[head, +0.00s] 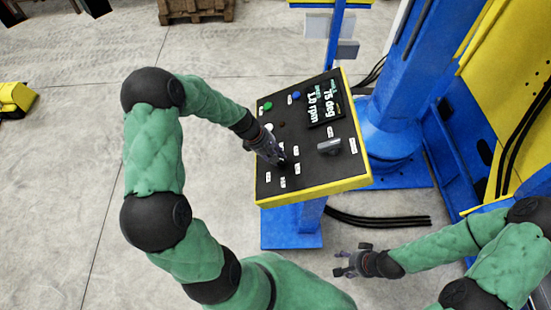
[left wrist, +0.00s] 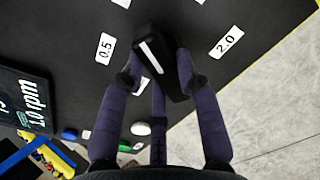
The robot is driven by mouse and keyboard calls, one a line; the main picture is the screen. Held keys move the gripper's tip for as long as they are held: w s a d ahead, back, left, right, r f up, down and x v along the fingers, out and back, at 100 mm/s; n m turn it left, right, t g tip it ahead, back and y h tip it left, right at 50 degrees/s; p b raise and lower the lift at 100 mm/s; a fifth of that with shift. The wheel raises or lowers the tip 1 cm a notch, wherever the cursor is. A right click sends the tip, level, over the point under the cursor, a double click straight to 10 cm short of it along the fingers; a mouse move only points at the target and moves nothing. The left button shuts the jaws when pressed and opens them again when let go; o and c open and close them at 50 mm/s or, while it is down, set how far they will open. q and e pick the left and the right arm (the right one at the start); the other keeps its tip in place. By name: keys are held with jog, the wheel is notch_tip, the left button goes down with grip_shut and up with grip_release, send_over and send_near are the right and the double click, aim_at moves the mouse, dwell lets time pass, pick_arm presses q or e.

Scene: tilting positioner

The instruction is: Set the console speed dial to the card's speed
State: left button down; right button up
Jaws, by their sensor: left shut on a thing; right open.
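The black speed dial (left wrist: 168,72) has a white pointer line. It shows in the left wrist view between a 0.5 label (left wrist: 105,47) and a 2.0 label (left wrist: 227,40); its pointer slants toward the upper left. My left gripper (left wrist: 155,75) is shut on the dial, with fingers on both sides of it. In the head view my left gripper (head: 279,160) hides most of the dial on the console (head: 312,185). The display (head: 325,100) reads 75 deg and 1.0 rpm. My right gripper (head: 352,262) is open and empty. I cannot make out a readable card.
A second, grey knob (head: 329,147) sits on the console's right side. Green and blue buttons (head: 296,96) are near the display. Blank grey plates (head: 347,50) hang behind the console. A blue column (head: 400,90) stands right of it. Black cables (head: 380,219) lie on the floor.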

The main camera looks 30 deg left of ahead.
pick_arm(q)
jog(key=m+b, duration=0.5)
jog(key=m, duration=0.1)
jog(key=shift+d+f, duration=0.15)
jog(key=shift+s+d+m+b, duration=0.1)
jog(key=shift+s+m+b, duration=0.05)
jog(key=shift+m+b, duration=2.25)
jog(key=shift+r+m, duration=0.2)
jog(key=shift+m, duration=0.1)
jog(key=c, duration=0.9)
grip_release()
jog(key=v, duration=1.2)
